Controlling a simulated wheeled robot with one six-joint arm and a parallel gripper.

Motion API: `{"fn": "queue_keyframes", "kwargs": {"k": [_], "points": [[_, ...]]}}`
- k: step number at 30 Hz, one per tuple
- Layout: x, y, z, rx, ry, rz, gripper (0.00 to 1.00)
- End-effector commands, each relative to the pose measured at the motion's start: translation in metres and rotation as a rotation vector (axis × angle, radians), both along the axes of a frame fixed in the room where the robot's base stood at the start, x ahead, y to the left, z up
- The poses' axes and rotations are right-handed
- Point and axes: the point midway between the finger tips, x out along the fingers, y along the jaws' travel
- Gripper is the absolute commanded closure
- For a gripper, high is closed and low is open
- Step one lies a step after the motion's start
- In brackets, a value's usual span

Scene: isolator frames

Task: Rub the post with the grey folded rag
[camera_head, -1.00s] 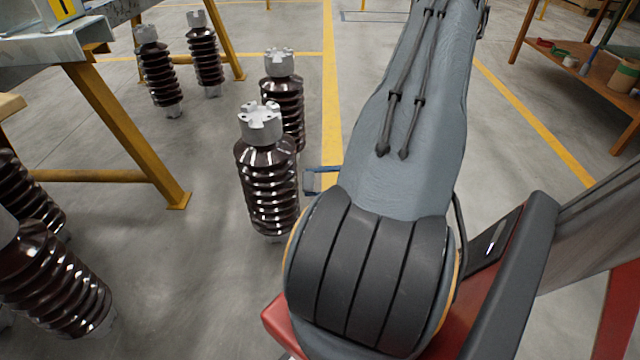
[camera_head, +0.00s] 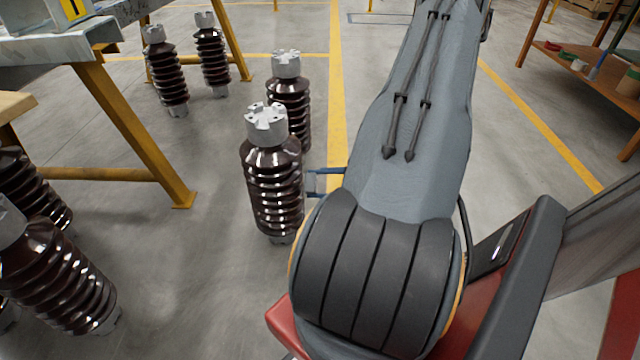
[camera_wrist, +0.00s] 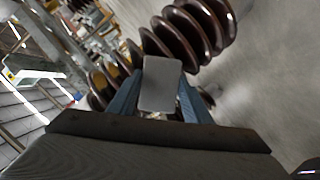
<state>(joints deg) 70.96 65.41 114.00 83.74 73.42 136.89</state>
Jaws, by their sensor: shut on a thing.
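The grey folded rag (camera_wrist: 160,84) shows in the wrist view as a flat grey rectangle between the blue fingers of my gripper (camera_wrist: 158,100), which is shut on it. A dark brown ribbed post (camera_wrist: 184,34) runs diagonally behind the rag there. In the head view the nearest brown post (camera_head: 272,185), with a pale metal cap, stands upright on the floor. A bit of my blue gripper (camera_head: 326,180) shows just right of it, mostly hidden by my arm. Whether the rag touches the post I cannot tell.
Another post (camera_head: 288,95) stands close behind the nearest one. More posts (camera_head: 50,270) stand at lower left and further back. A yellow-legged table (camera_head: 130,130) is at left, a wooden shelf (camera_head: 590,75) at right. Grey floor (camera_head: 185,255) is clear between the left posts and the nearest one.

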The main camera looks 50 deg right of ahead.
Motion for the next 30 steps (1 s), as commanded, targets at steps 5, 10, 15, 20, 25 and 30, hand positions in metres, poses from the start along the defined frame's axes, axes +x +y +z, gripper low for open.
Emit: {"fn": "queue_keyframes", "kwargs": {"k": [5, 10, 15, 20, 25, 30], "points": [[0.002, 0.002, 0.000, 0.000, 0.000, 0.001, 0.73], [0.005, 0.005, 0.000, 0.000, 0.000, 0.001, 0.73], [0.007, 0.007, 0.000, 0.000, 0.000, 0.001, 0.73], [0.010, 0.003, 0.000, -0.001, 0.000, 0.001, 0.73], [0.018, -0.008, 0.000, -0.002, 0.000, 0.001, 0.73], [0.026, -0.019, 0.000, -0.001, 0.000, 0.000, 0.73]]}}
